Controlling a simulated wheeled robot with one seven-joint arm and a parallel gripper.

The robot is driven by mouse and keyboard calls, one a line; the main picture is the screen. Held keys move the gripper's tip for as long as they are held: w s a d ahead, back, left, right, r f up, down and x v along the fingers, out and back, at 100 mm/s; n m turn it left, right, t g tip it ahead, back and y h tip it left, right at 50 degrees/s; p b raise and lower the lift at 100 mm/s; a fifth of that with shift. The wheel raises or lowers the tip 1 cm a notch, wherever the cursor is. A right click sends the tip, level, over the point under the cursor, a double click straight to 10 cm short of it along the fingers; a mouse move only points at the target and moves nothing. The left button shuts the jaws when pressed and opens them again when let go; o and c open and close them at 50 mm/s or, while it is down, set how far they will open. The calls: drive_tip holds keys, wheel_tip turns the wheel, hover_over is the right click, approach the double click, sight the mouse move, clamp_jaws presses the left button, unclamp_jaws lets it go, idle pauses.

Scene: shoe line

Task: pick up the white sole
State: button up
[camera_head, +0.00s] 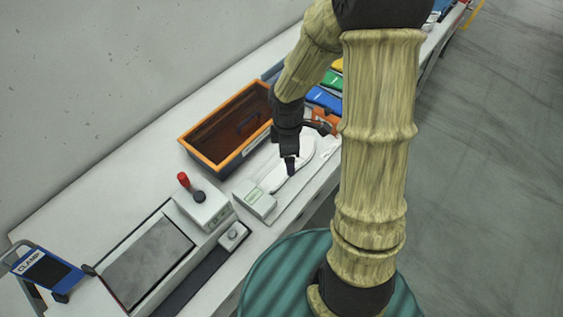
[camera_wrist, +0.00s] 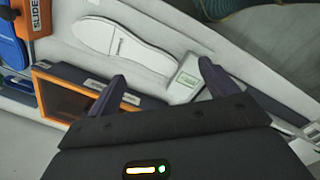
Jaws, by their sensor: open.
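The white sole (camera_wrist: 112,40) lies flat on a light tray or mat in the wrist view, long and rounded with small dark print near its middle. In the head view the sole (camera_head: 304,155) lies on the bench, partly hidden by my gripper (camera_head: 290,170), which points down over it. In the wrist view my gripper (camera_wrist: 162,72) is open, with two dark fingers apart and nothing between them. The sole shows beyond the fingertips, mostly up and left of the gap. The head view does not show clearly how high the fingers are above it.
A white box with a green label (camera_head: 254,199) stands close to the sole's near end. An orange-rimmed bin (camera_head: 196,151) is behind it. A machine with a red-knobbed lever (camera_head: 184,181) and a CLAMP sign (camera_head: 42,268) are at left. Coloured bins (camera_head: 331,81) stand farther along.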

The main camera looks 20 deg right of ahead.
drive_tip(key=w+a+n+p, duration=0.1)
drive_tip(key=w+n+p, duration=0.4)
drive_tip(key=n, duration=0.5)
drive_tip(key=shift+w+y, duration=0.4)
drive_tip(key=shift+w, duration=0.2)
drive_tip(key=p, duration=0.2)
hover_over(282, 171)
wheel_tip(282, 171, down, 11)
drive_tip(key=shift+a+f, duration=0.1)
drive_tip(key=shift+a, duration=0.05)
drive_tip(key=shift+f, duration=0.5)
drive_tip(key=shift+f, duration=0.1)
drive_tip(key=shift+w+f+p, duration=0.1)
drive_tip(key=shift+f+p, duration=0.65)
drive_tip(key=shift+f, duration=1.75)
